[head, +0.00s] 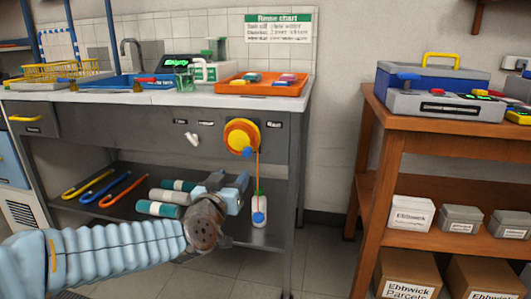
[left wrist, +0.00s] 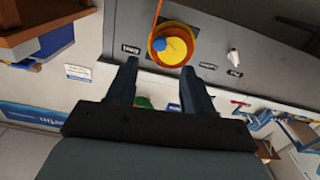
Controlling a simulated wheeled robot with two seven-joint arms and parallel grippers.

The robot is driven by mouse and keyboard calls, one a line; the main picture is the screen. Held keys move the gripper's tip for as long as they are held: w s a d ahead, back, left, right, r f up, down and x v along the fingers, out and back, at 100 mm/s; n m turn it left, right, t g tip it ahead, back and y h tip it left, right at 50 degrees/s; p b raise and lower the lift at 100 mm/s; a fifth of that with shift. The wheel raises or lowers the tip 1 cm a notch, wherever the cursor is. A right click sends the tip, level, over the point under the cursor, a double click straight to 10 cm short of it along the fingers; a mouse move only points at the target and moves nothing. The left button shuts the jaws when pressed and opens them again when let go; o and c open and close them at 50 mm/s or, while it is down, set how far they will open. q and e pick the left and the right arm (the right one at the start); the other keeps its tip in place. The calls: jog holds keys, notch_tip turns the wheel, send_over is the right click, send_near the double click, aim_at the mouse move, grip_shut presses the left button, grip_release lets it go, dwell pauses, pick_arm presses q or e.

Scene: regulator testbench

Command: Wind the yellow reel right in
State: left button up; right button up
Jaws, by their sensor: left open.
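The yellow reel (head: 236,134) with an orange rim is mounted on the grey front of the bench. A blue knob (head: 247,152) sits off-centre on its face. An orange cord (head: 257,172) hangs from the reel to a white bottle-shaped piece with a blue part (head: 259,212) near the lower shelf. My left gripper (head: 240,186) is below and slightly left of the reel, apart from it. In the left wrist view the open, empty fingers (left wrist: 158,70) point toward the reel (left wrist: 180,56) and its blue knob (left wrist: 168,50). My right gripper is not in view.
A white lever (head: 192,139) is on the panel left of the reel. The bench's lower shelf holds several rolls (head: 168,196) and hooked tools (head: 122,190). An orange tray (head: 262,89) is on top. A wooden shelf unit (head: 388,150) stands at right, with floor between.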

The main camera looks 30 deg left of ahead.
aim_at(246, 155)
pick_arm(q)
jog(key=x, duration=0.4)
jog(key=b+x, duration=0.1)
jog(key=x, duration=0.4)
jog(key=r+x, duration=0.1)
jog(key=x, duration=0.3)
jog(key=shift+w+a, duration=0.2)
jog(key=shift+w, duration=0.05)
jog(key=shift+f, duration=0.1)
grip_shut()
